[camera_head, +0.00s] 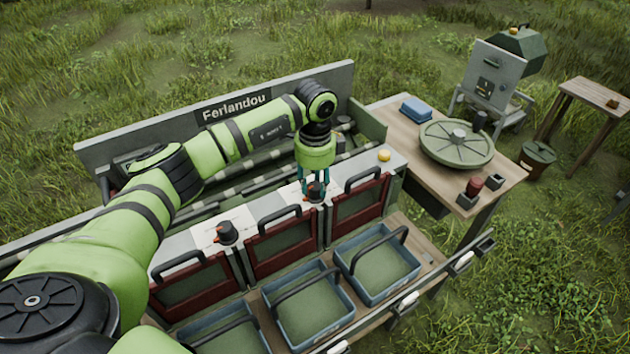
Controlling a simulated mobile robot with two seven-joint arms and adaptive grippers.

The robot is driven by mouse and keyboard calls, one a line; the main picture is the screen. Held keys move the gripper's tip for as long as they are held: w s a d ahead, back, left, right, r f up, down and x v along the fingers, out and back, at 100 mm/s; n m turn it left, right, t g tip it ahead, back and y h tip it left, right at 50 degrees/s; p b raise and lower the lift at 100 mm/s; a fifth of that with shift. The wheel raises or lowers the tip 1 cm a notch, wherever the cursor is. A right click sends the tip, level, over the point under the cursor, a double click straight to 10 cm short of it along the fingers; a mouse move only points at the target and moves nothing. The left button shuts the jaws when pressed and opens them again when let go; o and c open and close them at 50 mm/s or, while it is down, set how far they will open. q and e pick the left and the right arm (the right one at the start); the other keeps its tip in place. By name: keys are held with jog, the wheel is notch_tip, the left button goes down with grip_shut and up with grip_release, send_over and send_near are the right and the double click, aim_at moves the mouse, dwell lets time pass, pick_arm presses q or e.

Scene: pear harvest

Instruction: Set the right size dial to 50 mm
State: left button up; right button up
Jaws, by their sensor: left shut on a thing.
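The right size dial (316,194) is a dark knob with a reddish pointer on the white panel of the sorting machine. My left gripper (315,184) comes down on it from above, and its teal fingers are shut on the knob. The fingers hide part of the dial, and its scale and setting are too small to read. A second, similar dial (227,232) stands free to the left on the same panel. My right gripper is not in view.
Red-framed gates with dark handles line the machine's front (360,205). Blue-grey crates (378,262) stand below them. A yellow round thing (384,155) sits at the panel's right end. A wooden table (400,130) with a round green turntable (457,150) stands to the right.

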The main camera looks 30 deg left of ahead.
aim_at(315, 186)
pick_arm(q)
jog(key=o, duration=1.1)
jog(key=shift+o, duration=0.2)
jog(key=shift+r, duration=0.15)
notch_tip(315, 186, up, 12)
